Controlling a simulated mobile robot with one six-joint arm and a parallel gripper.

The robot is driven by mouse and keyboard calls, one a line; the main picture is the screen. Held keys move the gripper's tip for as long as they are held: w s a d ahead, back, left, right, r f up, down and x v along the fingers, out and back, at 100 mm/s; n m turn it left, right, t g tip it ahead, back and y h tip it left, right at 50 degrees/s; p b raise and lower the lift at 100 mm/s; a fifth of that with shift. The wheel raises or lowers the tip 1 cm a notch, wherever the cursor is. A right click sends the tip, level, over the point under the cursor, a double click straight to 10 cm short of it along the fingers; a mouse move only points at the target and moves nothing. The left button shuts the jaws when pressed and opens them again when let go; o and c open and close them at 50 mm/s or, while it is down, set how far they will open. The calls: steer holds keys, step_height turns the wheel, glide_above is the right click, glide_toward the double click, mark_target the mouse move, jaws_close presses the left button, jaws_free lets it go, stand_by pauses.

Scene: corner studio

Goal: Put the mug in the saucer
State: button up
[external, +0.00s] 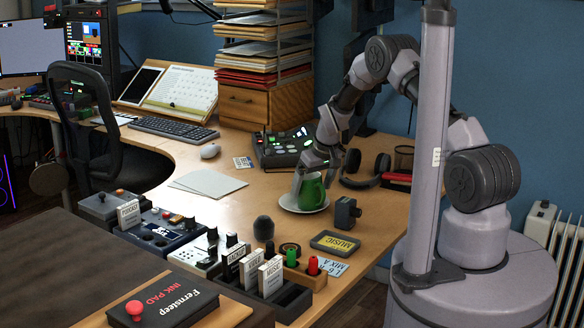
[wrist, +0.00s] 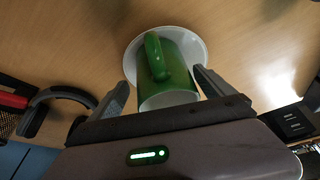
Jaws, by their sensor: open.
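The green mug (external: 311,190) is at the white saucer (external: 287,203) on the desk, upright in the external view. In the wrist view the mug (wrist: 176,68) overlaps the saucer (wrist: 133,55), with its handle facing the camera and its pale rim toward my gripper. My gripper (external: 315,172) is right above and around the mug. In the wrist view its two fingers (wrist: 161,90) stand apart, one on each side of the mug. I cannot tell whether either finger touches it. The mug's base is partly hidden.
Headphones (external: 366,172) lie to the right of the saucer. A small black box (external: 346,213) stands close by its front right. An audio mixer (external: 285,147) is behind it. Stamps and a yellow-labelled pad (external: 335,242) are in front. Grey sheets (external: 208,183) lie on the left.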

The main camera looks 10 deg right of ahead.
steer(key=s+d+r+m+p, duration=0.1)
steer(key=s+d+r+p, duration=0.2)
steer(key=r, duration=0.7)
steer(key=s+d+r+p, duration=0.15)
steer(key=s+r, duration=0.25)
steer(key=r, duration=0.6)
steer(key=s+d+r+m+t, duration=0.1)
steer(key=s+d+r+m, duration=0.1)
steer(key=s+d+r, duration=0.3)
steer(key=s+d+r+m, duration=0.2)
steer(key=s+r, duration=0.4)
steer(key=s, duration=0.2)
steer(key=s+d+r+m, duration=0.1)
steer(key=s+m, duration=0.1)
steer(key=s, duration=0.7)
steer(key=s+d+r+m, duration=0.1)
steer(key=s+d, duration=0.1)
steer(key=s, duration=0.7)
steer(key=shift+d+m+t+b, duration=0.3)
steer(key=shift+m+t+b, duration=0.05)
steer(key=shift+m+t, duration=0.05)
